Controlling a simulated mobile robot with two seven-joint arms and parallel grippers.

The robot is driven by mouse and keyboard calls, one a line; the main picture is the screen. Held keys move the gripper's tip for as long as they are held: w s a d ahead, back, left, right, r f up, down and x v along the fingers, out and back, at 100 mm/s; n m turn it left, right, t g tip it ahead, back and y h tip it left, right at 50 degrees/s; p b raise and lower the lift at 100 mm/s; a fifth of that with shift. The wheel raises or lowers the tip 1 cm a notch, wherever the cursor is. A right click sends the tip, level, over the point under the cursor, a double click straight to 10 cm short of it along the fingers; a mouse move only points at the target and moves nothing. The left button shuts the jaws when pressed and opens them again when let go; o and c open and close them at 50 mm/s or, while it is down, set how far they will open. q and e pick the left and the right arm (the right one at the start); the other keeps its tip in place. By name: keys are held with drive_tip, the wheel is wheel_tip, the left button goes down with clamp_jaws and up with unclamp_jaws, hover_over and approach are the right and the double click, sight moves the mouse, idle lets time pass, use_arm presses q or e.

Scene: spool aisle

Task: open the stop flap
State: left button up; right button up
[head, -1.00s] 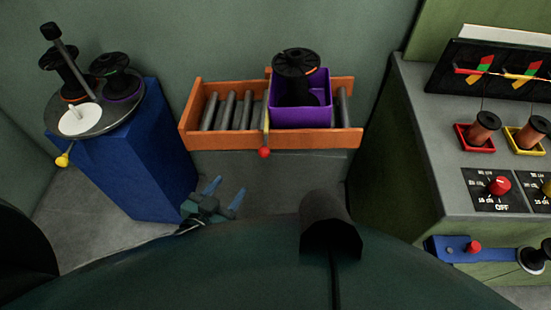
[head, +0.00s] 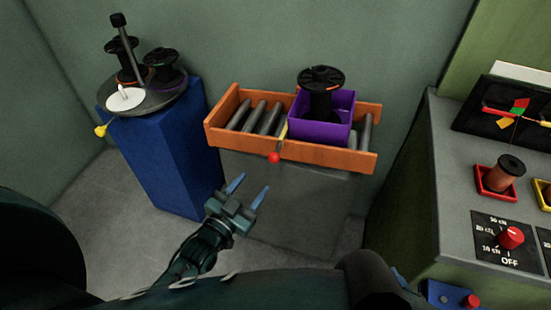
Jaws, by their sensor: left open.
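The stop flap (head: 283,131) is a thin yellowish bar across the orange roller conveyor (head: 318,154), seen nearly edge-on at the left side of the purple bin. Its red knob (head: 274,158) sticks out at the conveyor's front rail. The purple bin (head: 323,137) stands on the rollers right of the flap and holds a black spool (head: 321,90). My left gripper (head: 249,189) is open and empty, below and left of the red knob and apart from it, its blue-tipped fingers pointing up toward the conveyor. My right gripper is not in view.
A blue pedestal (head: 170,160) at left carries a grey turntable (head: 150,101) with black spools and a yellow knob (head: 101,130). At right, a grey-topped bench (head: 445,160) holds a red tray (head: 495,182) and a dial panel (head: 505,240). Rollers left of the flap are bare.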

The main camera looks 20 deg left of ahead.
sight(271, 161)
use_arm(q)
drive_tip(key=x, duration=1.1)
drive_tip(key=shift+w+d+b, duration=0.15)
drive_tip(key=shift+w+b, duration=0.15)
drive_tip(key=shift+w, duration=0.05)
clamp_jaws()
